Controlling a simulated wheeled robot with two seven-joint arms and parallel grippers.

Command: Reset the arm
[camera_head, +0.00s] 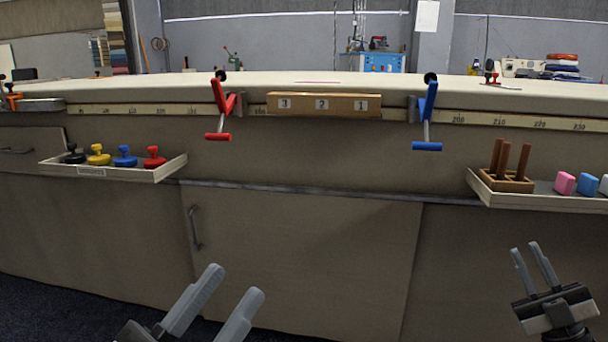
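My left gripper (227,291) is at the bottom, left of centre, in front of the table's cabinet front. Its two grey fingers are apart with nothing between them. My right gripper (533,246) is at the lower right, below the right tray. Its two fingers are apart with a narrow gap and hold nothing visible. Both grippers are clear of the table and touch nothing that I can see.
The long cloth table (450,92) spans the view. A red clamp (220,104), a blue clamp (427,114) and a numbered wooden block (323,104) sit along its edge. A left tray (115,175) holds coloured knobs. A right tray (540,203) holds a wooden peg block (505,182) and coloured blocks.

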